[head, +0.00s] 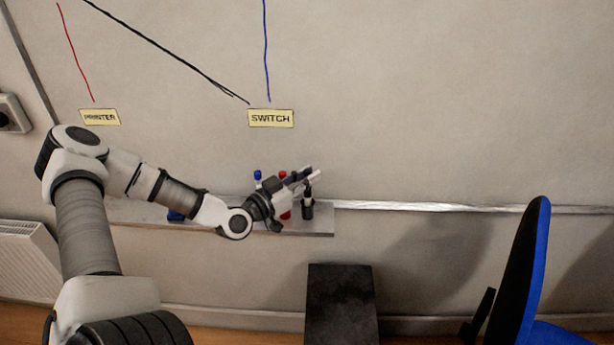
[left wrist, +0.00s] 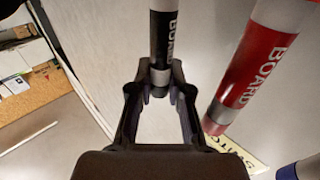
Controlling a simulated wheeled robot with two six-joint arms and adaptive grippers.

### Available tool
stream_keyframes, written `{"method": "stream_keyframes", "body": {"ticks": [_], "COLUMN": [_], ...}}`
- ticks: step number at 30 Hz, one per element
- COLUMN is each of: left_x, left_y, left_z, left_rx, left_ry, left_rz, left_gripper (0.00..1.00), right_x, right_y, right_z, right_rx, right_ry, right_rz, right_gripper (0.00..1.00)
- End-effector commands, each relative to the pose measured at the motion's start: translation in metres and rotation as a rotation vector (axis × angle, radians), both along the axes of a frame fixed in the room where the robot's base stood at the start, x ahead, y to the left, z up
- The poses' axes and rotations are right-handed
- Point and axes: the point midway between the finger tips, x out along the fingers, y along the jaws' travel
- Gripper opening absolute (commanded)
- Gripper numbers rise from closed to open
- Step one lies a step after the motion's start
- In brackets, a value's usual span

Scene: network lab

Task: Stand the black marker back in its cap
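The black marker (head: 308,209) is upright, low over or on the whiteboard tray; I cannot tell whether its lower end sits in a cap. My left gripper (head: 309,177) is at its upper end. In the left wrist view the black marker (left wrist: 163,35) runs out of the top of the picture. The left fingertips (left wrist: 160,80) close in on both sides of its grey band and dark end, shut on it. The cap is not clearly visible. My right gripper is not in view.
A red marker (left wrist: 248,70) stands close beside the black one; a blue marker (head: 257,175) stands further left. The tray (head: 322,227) ends just right of the black marker. A dark box (head: 340,300) is below, and a blue chair (head: 540,270) at right.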

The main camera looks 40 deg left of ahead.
Motion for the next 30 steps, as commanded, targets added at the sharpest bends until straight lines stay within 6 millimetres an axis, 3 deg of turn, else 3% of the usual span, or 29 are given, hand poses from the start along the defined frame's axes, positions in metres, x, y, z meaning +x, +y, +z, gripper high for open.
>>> {"method": "stream_keyframes", "body": {"ticks": [1, 2, 3, 17, 20, 30], "left_x": [0.0, 0.0, 0.0, 0.0, 0.0, 0.0], "left_y": [0.0, 0.0, 0.0, 0.0, 0.0, 0.0], "left_z": [0.0, 0.0, 0.0, 0.006, 0.021, 0.101], "left_rx": [0.0, 0.0, 0.0, 0.0, -0.001, 0.001], "left_ry": [0.0, 0.0, 0.0, 0.0, -0.002, 0.001], "left_rz": [0.0, 0.0, 0.0, 0.0, 0.0, -0.001], "left_gripper": [0.35, 0.46, 0.47, 0.47, 0.47, 0.47], "right_x": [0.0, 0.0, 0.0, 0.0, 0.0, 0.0], "right_y": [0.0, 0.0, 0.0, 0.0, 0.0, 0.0], "right_z": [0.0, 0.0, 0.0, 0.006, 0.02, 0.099], "right_rx": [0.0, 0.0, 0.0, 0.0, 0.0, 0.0], "right_ry": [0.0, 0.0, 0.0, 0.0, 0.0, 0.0], "right_rz": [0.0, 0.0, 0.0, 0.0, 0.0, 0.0], "right_gripper": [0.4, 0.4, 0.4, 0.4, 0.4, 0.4]}}
